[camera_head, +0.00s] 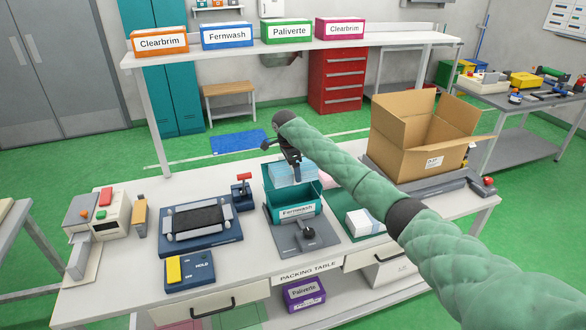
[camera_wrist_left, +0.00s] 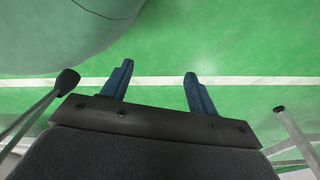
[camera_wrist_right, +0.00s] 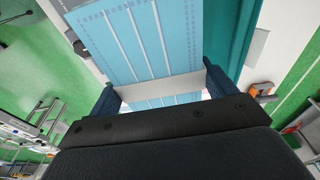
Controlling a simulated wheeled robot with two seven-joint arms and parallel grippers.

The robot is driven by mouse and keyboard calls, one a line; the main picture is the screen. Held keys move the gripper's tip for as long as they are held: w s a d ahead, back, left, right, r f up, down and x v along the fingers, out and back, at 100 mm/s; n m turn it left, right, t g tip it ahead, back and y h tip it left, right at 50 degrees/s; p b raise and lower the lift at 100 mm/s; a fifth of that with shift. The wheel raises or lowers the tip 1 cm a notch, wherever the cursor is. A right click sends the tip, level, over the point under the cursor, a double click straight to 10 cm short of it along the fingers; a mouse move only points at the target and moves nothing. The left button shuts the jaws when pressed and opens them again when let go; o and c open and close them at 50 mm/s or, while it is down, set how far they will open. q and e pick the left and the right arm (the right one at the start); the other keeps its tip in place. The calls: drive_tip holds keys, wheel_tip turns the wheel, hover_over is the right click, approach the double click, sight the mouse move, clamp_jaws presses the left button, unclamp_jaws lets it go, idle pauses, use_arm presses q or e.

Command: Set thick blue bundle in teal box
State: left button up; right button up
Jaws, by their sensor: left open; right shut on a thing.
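The light blue bundle (camera_head: 292,176) is held upright in my right gripper (camera_head: 287,158), at the mouth of the teal box (camera_head: 288,213). Its lower part is hidden behind the box's front wall, so I cannot tell if it touches the bottom. The box has a "Fernwash" label and stands on a grey fixture. In the right wrist view the bundle (camera_wrist_right: 135,40) fills the space between the fingers, with a teal box wall (camera_wrist_right: 237,30) beside it. My left gripper (camera_wrist_left: 156,75) is open and empty over green floor, and is outside the head view.
A white and pale blue pack (camera_head: 362,222) lies on a green mat right of the box. A grey device (camera_head: 200,222) stands left, an open cardboard box (camera_head: 420,150) at the back right. A shelf of labelled bins (camera_head: 227,36) spans behind. A purple bin (camera_head: 304,293) sits below.

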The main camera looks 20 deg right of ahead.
drive_tip(key=shift+f+b, duration=0.3)
drive_tip(key=shift+f, duration=0.1)
drive_tip(key=shift+f+b, duration=0.4)
drive_tip(key=shift+f, duration=0.1)
drive_tip(key=shift+f+b, duration=0.35)
drive_tip(key=shift+f, duration=0.05)
drive_tip(key=shift+f+b, duration=1.05)
drive_tip(key=shift+f, duration=0.1)
use_arm(q)
drive_tip(key=w+d+r+p, duration=0.1)
drive_tip(key=w+d+r, duration=0.1)
drive_tip(key=w, duration=0.3)
drive_tip(key=shift+w+d+r, duration=0.3)
drive_tip(key=shift+w+r, duration=0.05)
drive_tip(key=shift+r, duration=0.2)
use_arm(e)
drive_tip(key=shift+f, duration=1.35)
use_arm(q)
drive_tip(key=shift+w, duration=0.3)
